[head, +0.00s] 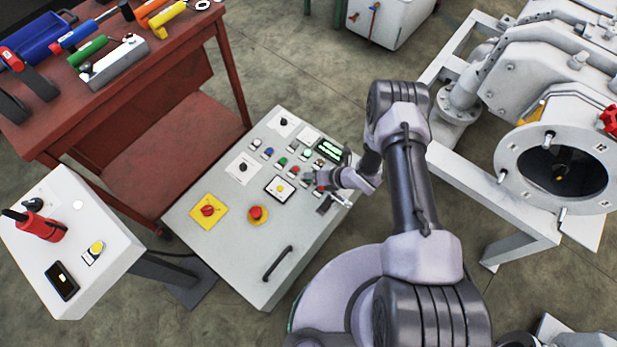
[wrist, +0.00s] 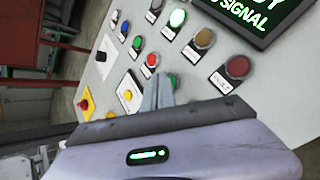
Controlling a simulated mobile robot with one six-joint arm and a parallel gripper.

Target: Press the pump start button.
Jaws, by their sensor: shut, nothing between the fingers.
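The grey control panel (head: 225,240) carries several coloured buttons. Another green button (wrist: 138,42) stands farther off, between a blue button (wrist: 124,27) and a red button (wrist: 151,61). The labels are too small to read, so I cannot tell which button is pump start. Contact cannot be told. In the head view, my gripper (head: 311,180) is over the panel's right part.
A lit green display (wrist: 248,12) and a red lamp (wrist: 237,67) are beside my gripper. A red emergency button (head: 257,213) and a black handle (head: 278,262) are on the panel. A red workbench (head: 165,150) stands left, and the vacuum machine (head: 520,90) right.

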